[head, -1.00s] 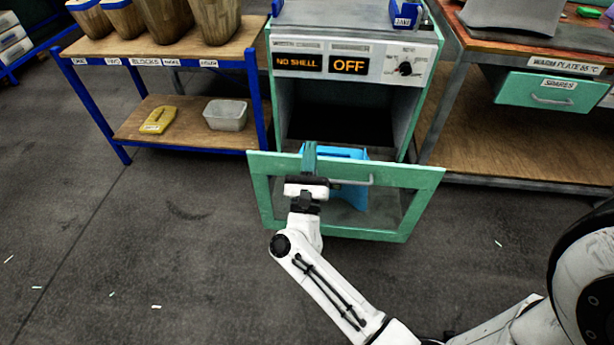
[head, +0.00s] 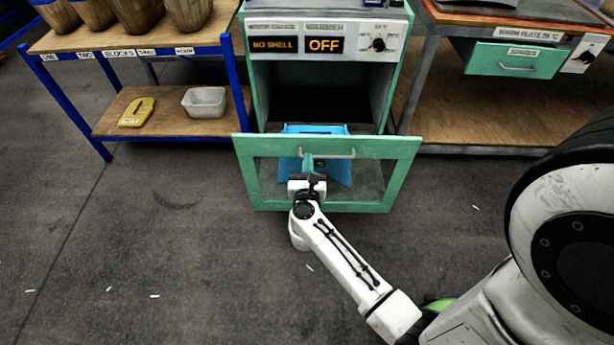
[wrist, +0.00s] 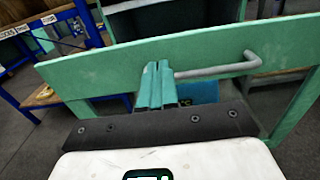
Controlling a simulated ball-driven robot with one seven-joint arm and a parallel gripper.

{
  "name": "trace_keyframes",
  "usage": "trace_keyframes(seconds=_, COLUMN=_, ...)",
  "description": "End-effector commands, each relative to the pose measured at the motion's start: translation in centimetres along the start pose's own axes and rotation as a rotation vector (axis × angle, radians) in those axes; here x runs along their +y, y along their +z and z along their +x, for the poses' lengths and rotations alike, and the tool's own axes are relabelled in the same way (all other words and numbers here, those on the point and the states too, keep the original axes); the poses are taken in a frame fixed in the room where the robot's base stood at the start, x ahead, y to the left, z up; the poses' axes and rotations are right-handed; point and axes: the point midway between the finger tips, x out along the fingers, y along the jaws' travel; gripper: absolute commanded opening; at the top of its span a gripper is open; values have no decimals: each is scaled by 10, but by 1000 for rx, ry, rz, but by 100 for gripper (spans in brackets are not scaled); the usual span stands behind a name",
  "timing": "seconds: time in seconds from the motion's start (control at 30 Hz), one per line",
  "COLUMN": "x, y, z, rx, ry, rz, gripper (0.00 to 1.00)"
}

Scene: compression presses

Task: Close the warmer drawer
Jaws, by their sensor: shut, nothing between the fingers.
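The warmer drawer (head: 390,172) is pulled out from the warmer cabinet (head: 397,75), its green framed front with a glass-like pane standing away from the dark opening. A grey bar handle (head: 335,154) runs along its top rail and also shows in the wrist view (wrist: 215,71). A blue item (head: 335,129) is inside the drawer. My gripper (head: 308,162) is shut and empty, in front of the drawer front at the handle's left end. In the wrist view its green fingers (wrist: 155,88) overlap the top rail; I cannot tell whether they touch it.
The cabinet display (head: 323,45) reads OFF, beside another reading NO SHELL. A wooden shelf unit (head: 180,140) with blue posts stands left. A workbench with a closed-looking green drawer (head: 515,60) stands right.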

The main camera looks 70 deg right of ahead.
Motion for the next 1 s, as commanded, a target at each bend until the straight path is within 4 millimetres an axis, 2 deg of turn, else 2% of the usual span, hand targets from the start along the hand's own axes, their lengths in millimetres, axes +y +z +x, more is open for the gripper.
trace_keyframes(seconds=0.1, x=0, y=0, z=23, rx=-1, ry=-2, rz=2, gripper=0)
trace_keyframes(seconds=0.3, x=0, y=0, z=48, rx=-1, ry=-1, rz=0, gripper=0)
trace_keyframes(seconds=0.5, x=0, y=0, z=56, rx=0, ry=0, rz=0, gripper=0)
trace_keyframes(seconds=0.87, x=0, y=0, z=57, rx=0, ry=1, rz=0, gripper=0)
trace_keyframes(seconds=1.0, x=0, y=0, z=64, rx=-1, ry=0, rz=1, gripper=0)
